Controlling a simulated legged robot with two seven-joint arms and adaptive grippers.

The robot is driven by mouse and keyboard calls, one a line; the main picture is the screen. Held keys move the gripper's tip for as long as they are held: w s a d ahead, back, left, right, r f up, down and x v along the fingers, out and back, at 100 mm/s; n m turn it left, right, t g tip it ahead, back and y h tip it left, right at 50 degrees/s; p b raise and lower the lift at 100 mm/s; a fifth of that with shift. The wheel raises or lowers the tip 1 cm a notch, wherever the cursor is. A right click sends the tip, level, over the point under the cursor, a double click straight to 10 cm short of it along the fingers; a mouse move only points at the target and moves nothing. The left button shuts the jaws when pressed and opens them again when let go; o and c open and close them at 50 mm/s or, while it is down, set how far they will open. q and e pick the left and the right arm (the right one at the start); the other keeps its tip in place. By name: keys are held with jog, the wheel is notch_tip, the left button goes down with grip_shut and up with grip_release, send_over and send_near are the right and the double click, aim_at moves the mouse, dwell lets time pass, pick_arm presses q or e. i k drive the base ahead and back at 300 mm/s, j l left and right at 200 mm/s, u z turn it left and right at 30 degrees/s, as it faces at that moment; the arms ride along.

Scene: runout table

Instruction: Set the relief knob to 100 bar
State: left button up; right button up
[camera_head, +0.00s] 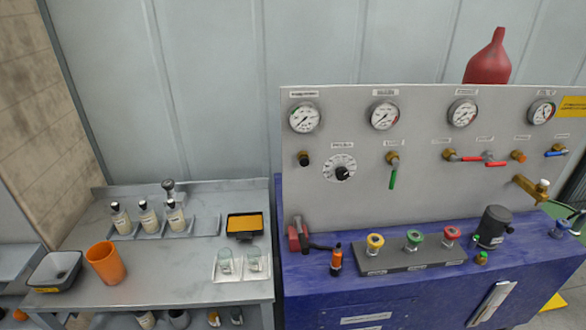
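The likely relief knob (342,173) is a black knob in the middle of a round white scale dial on the upright grey panel (330,215). A small label sits above the dial, but its text is too small to read. The knob's pointer direction and the scale numbers cannot be made out. Nothing touches or covers the knob. Several round white gauges, including the leftmost gauge (305,117), line the panel's top; their readings are too small to tell. Neither of my grippers can be made out in this view.
Below, a blue bench (340,300) carries a grey block with yellow, green and red knobs. A grey side table (150,292) at left holds bottles, an orange cup (106,263) and trays.

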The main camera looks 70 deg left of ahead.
aim_at(342, 173)
jog(key=u, duration=1.9)
jog(key=i+l, duration=0.1)
jog(key=i, duration=0.25)
jog(key=u, duration=0.05)
